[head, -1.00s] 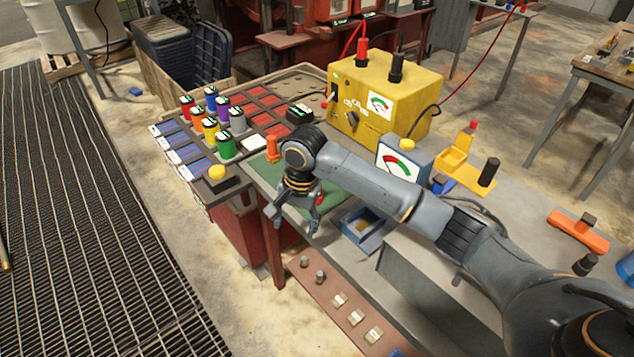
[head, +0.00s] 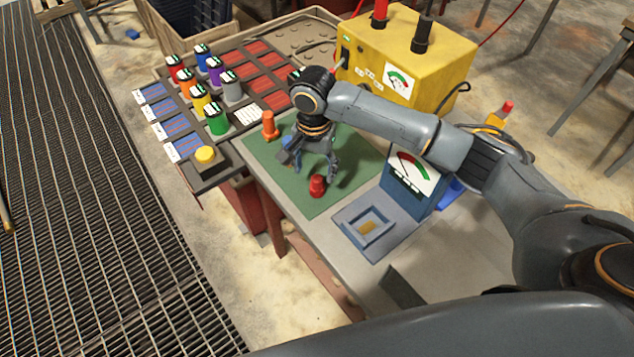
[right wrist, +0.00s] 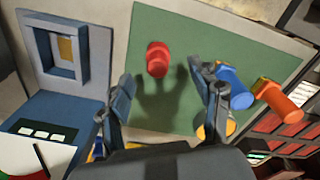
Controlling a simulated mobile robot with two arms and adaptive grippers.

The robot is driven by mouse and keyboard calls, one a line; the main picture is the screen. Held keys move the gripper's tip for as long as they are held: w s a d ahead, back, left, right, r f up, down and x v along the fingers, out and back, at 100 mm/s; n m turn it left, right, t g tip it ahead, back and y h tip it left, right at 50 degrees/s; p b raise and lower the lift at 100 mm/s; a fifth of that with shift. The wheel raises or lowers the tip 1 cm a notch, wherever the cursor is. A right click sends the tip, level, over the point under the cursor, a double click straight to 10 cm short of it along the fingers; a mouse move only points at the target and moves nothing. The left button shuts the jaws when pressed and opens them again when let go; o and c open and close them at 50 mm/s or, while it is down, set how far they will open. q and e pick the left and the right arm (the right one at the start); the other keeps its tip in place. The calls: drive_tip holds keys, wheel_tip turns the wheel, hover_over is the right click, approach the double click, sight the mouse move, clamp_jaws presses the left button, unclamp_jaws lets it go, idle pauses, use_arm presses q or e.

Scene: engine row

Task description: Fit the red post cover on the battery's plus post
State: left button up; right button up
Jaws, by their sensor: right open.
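The red post cover (head: 317,186) stands on the green mat (head: 355,157), near its front edge. It also shows in the right wrist view (right wrist: 157,59), ahead of the fingertips and roughly between their lines. My right gripper (head: 306,168) is open and empty above the mat, just behind the red cover; I see no contact. Its two spread fingers show in the right wrist view (right wrist: 161,78). My left gripper is not in view. I cannot make out which thing is the battery's plus post.
An orange piece (head: 269,125) and a blue piece (right wrist: 235,88) are on the mat near my right gripper. A meter (head: 412,180) and a blue-framed fixture (head: 370,227) stand right of the mat. A yellow box (head: 430,60) is behind; several coloured canisters stand left.

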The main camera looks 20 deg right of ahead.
sight(317, 178)
drive_tip(key=shift+w+f, duration=0.1)
drive_tip(key=shift+f, duration=0.6)
drive_tip(key=shift+w+d+f, duration=0.15)
drive_tip(key=shift+f, duration=0.15)
drive_tip(key=f, duration=0.2)
drive_tip(key=f+p, duration=0.1)
drive_tip(key=f, duration=0.1)
drive_tip(key=shift+s+d, duration=0.2)
drive_tip(key=shift+f+p, duration=0.3)
drive_tip(key=shift+f, duration=0.3)
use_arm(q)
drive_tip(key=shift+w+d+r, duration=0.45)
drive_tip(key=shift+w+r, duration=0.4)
use_arm(e)
drive_tip(key=c, duration=1.3)
